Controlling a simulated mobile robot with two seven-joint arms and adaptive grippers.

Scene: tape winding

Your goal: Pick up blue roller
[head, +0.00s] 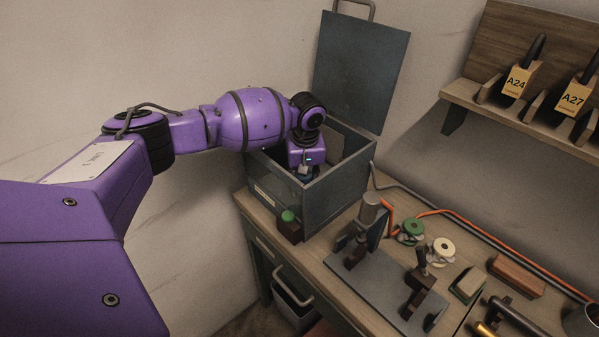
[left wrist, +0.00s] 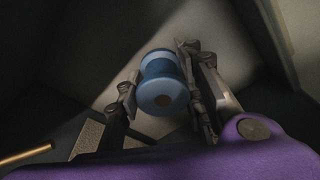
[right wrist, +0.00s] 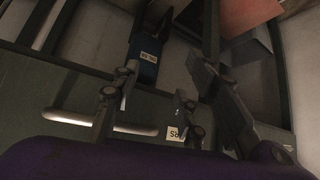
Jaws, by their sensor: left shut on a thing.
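The blue roller (left wrist: 162,82) is a spool with two wide flanges and shows in the left wrist view. My left gripper (left wrist: 158,80) is shut on it, with one finger on each side. In the head view this gripper (head: 306,176) is down inside the open grey metal box (head: 335,194). There a small bit of blue shows at its tip, and the box's near wall hides most of the rest. My right gripper (right wrist: 160,82) is open and empty in the right wrist view, over a drawer front with a metal handle; it is not in the head view.
The box's lid (head: 362,70) stands up at the back. On the workbench are a green-topped block (head: 289,222), a metal fixture plate (head: 385,285), a green spool (head: 411,230), a cream spool (head: 443,249) and an orange cable. A shelf (head: 520,110) hangs at right.

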